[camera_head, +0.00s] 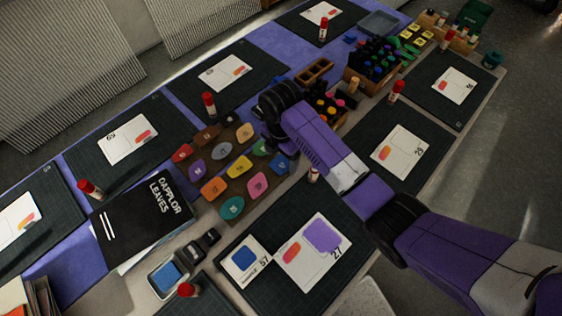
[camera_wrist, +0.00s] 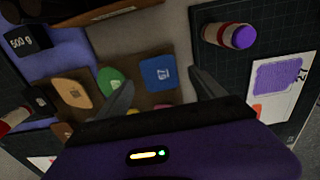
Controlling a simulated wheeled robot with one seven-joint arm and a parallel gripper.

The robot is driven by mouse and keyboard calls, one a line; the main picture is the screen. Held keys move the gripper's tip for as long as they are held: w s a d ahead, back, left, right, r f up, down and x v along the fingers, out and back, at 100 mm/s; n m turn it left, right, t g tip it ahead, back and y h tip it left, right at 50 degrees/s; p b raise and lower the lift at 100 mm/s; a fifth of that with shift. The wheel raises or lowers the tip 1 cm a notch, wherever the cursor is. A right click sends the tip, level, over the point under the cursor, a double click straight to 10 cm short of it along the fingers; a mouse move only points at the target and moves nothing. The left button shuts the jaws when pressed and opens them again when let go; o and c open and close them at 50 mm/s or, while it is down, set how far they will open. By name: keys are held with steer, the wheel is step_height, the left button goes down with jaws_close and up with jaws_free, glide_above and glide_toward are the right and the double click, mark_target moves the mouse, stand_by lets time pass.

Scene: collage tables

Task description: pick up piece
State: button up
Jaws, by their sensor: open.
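Colored paper pieces lie on a brown board (camera_head: 211,195) in the middle of the table in the head view. In the wrist view a blue square piece (camera_wrist: 158,72) lies between and just beyond the fingertips of my gripper (camera_wrist: 161,80). A green piece (camera_wrist: 110,80) and a tan piece (camera_wrist: 72,93) lie to its left. My gripper is open and empty, over the board's right end. In the head view, my arm hides part of the board, and the fingertips are hard to make out. I cannot tell the height of the fingers above the piece.
A dark mat (camera_head: 232,295) in front holds a card with a blue patch (camera_head: 245,259) and a card with orange and purple patches (camera_head: 322,237). A glue stick with a purple end (camera_wrist: 230,35) lies close right of my gripper. A black book (camera_head: 145,220) lies left of the board.

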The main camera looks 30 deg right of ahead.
mark_target(281, 165)
steer(key=shift+f, duration=0.8)
steer(key=shift+f, duration=0.25)
steer(key=c, duration=0.9)
